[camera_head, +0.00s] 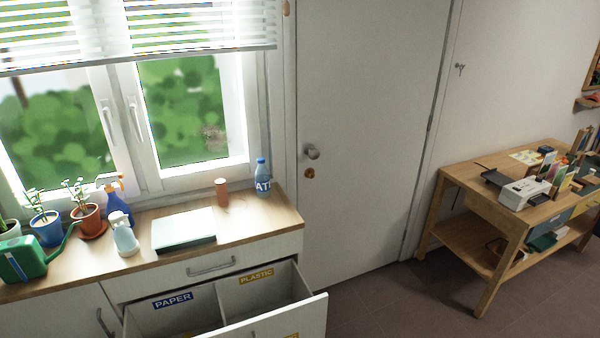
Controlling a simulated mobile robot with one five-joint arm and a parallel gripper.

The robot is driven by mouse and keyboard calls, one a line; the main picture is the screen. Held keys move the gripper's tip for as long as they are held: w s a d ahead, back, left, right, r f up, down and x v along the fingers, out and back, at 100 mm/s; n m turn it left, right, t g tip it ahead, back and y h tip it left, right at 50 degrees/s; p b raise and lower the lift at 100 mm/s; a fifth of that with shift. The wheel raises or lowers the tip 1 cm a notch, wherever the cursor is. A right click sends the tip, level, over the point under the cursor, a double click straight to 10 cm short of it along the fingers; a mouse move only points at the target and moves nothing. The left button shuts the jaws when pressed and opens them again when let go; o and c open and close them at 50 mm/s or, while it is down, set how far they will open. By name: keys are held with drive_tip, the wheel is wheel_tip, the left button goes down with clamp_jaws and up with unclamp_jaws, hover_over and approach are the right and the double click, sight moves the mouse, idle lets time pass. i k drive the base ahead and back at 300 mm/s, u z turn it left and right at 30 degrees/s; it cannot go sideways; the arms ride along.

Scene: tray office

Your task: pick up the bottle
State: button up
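A small clear-blue bottle (262,176) with a blue cap and a label with white letters stands upright at the right end of the wooden counter (270,212), near the window frame. A blue spray bottle (117,203) with an orange trigger head and a white and pale green bottle (124,236) stand further left on the same counter. My gripper is not in view.
Potted plants and a green watering can (22,258) fill the left end. An open drawer (290,312) with labelled bins juts out below. A desk (452,178) stands at right.

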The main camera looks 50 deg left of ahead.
sight(262, 182)
drive_tip(key=u, duration=0.05)
drive_tip(key=i, duration=2.25)
drive_tip(key=u, duration=4.65)
drive_tip(key=i, duration=1.05)
